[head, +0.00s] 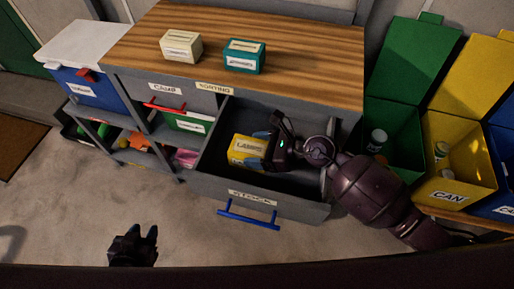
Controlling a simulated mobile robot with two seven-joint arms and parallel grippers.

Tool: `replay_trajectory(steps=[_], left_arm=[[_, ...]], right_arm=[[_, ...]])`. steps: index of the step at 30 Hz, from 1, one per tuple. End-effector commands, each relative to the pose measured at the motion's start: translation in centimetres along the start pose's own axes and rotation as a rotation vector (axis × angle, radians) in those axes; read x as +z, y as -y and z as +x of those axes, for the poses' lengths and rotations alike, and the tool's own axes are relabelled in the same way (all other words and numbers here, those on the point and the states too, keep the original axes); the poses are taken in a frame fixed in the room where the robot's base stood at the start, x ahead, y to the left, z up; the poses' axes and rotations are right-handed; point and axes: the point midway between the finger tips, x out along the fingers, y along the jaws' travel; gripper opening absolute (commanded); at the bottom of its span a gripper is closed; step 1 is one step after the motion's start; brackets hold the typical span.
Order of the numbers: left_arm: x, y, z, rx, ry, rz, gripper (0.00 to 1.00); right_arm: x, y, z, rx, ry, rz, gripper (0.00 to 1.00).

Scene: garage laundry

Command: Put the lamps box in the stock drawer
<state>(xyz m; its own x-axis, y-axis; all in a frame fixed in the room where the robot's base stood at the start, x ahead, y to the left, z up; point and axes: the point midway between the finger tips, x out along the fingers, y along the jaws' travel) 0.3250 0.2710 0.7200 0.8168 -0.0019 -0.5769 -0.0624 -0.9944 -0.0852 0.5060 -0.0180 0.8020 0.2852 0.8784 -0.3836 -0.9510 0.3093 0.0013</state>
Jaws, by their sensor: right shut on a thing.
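The yellow lamps box (246,150) is inside the open stock drawer (250,197), toward its left side. My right gripper (268,150) reaches into the drawer from the right and is shut on the right end of the lamps box. The gripper hides that end, and I cannot tell whether the box touches the drawer floor. The drawer's front carries a STOCK label and a blue handle. My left gripper (146,236) is low at the left over the floor, its fingers apart and nothing between them.
A cream box (181,47) and a teal box (244,56) stand on the wooden worktop (300,50). Open green (393,140) and yellow (470,165) bins holding items stand at the right. Shelves with loose things are at the left. The floor in front is clear.

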Motion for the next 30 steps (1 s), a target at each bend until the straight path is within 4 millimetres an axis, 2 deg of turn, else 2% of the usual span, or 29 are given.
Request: replay_trajectory(steps=[5, 12, 13, 17, 26, 30], left_arm=[[-0.5, 0.0, 0.1, 0.001, -0.01, 0.001, 0.36], [0.3, 0.0, 0.1, 0.001, 0.003, 0.0, 0.36], [0.3, 0.0, 0.1, 0.0, 0.003, 0.0, 0.36], [0.4, 0.0, 0.0, 0.0, 0.005, -0.001, 0.36], [0.4, 0.0, -0.1, -0.001, 0.007, -0.002, 0.36], [0.2, 0.0, -0.2, -0.002, 0.002, -0.005, 0.36]], right_arm=[[0.1, 0.0, 0.0, -0.001, 0.002, -0.002, 0.43], [-0.3, 0.0, 0.1, 0.0, 0.001, 0.0, 0.43], [-0.2, 0.0, 0.1, 0.0, 0.0, -0.001, 0.75], [-0.2, 0.0, 0.1, 0.0, 0.001, -0.001, 0.94], [-0.1, 0.0, 0.1, 0.0, 0.001, -0.002, 0.95], [0.1, 0.1, -0.8, -0.002, 0.0, -0.002, 0.95]])
